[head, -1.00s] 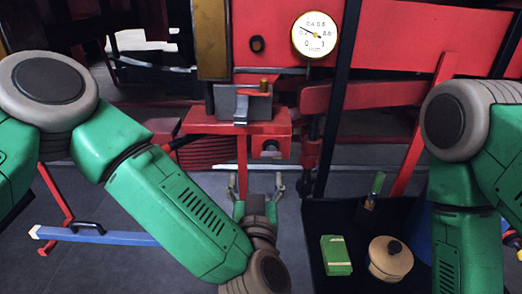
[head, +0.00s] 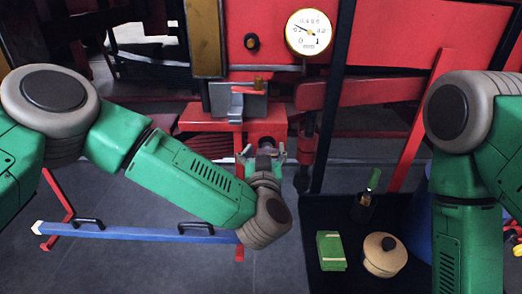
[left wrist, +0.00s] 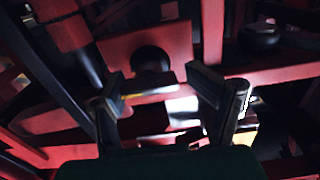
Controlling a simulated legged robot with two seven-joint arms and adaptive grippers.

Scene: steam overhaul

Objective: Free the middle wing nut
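My left gripper (head: 262,152) is in front of the lower face of a red block (head: 205,118) in the head view. Its two fingers are spread, with nothing seen between them. In the left wrist view the open fingers (left wrist: 170,98) point at red structure with a dark round recess or knob (left wrist: 150,60). A pale bar (left wrist: 155,95) shows between the fingertips. I cannot make out a wing nut for certain in either view; the gripper covers part of the block's front. My right arm is at the right of the head view, but its gripper is out of view.
A grey bracket (head: 238,103) sits on the block, below a pressure gauge (head: 309,33). A blue bar (head: 130,233) lies low at left.

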